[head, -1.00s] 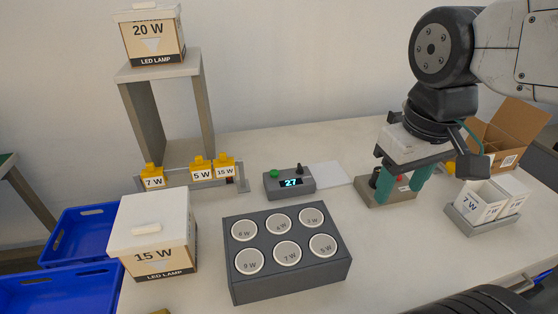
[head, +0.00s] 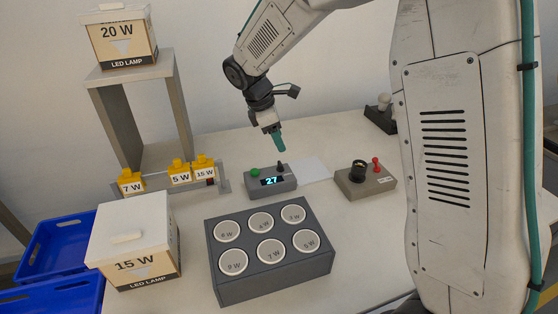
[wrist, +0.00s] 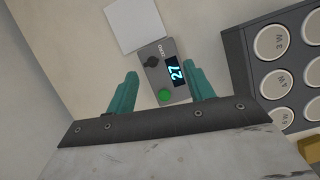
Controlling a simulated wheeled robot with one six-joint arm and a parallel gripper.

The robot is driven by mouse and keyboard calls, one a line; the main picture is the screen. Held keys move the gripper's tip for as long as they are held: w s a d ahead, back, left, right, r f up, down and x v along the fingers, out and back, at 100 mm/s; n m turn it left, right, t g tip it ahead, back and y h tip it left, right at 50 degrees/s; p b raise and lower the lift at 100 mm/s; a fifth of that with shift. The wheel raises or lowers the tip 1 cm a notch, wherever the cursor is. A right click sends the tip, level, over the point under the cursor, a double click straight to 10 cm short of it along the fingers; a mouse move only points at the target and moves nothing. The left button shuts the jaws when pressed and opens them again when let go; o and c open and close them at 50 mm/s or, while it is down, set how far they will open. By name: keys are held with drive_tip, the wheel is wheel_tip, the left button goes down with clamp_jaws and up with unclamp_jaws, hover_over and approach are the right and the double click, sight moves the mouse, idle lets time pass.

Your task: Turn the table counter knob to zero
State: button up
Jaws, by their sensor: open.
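The table counter (head: 270,182) is a grey box with a lit display reading 27, a green button (head: 255,172) at its left and a black knob (head: 281,166) at its right. In the wrist view the counter (wrist: 168,74) shows between and beyond my fingers, with its knob (wrist: 152,61) farthest off and its green button (wrist: 165,95) nearest. My gripper (head: 280,142) hangs above and behind the counter, pointing down. In the wrist view my gripper (wrist: 160,80) is open and empty, its teal fingers apart. Nothing touches the knob.
A dark block (head: 270,273) with several round labelled lids stands in front of the counter. A white pad (head: 310,170) lies to its right, then a socket box (head: 366,181) with a red lever. A rack (head: 222,184) with yellow-topped tags and a 15 W box (head: 133,240) stand left.

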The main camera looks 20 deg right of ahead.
sight(280, 163)
drive_tip(key=w+f, duration=0.1)
drive_tip(key=f, duration=0.2)
drive_tip(key=w+d+f+n, duration=0.1)
drive_tip(key=f, duration=0.3)
drive_tip(key=w+f+n, duration=0.1)
drive_tip(key=f, duration=0.3)
drive_tip(key=shift+w+d, duration=0.1)
drive_tip(key=shift+d, duration=0.1)
drive_tip(key=c, duration=1)
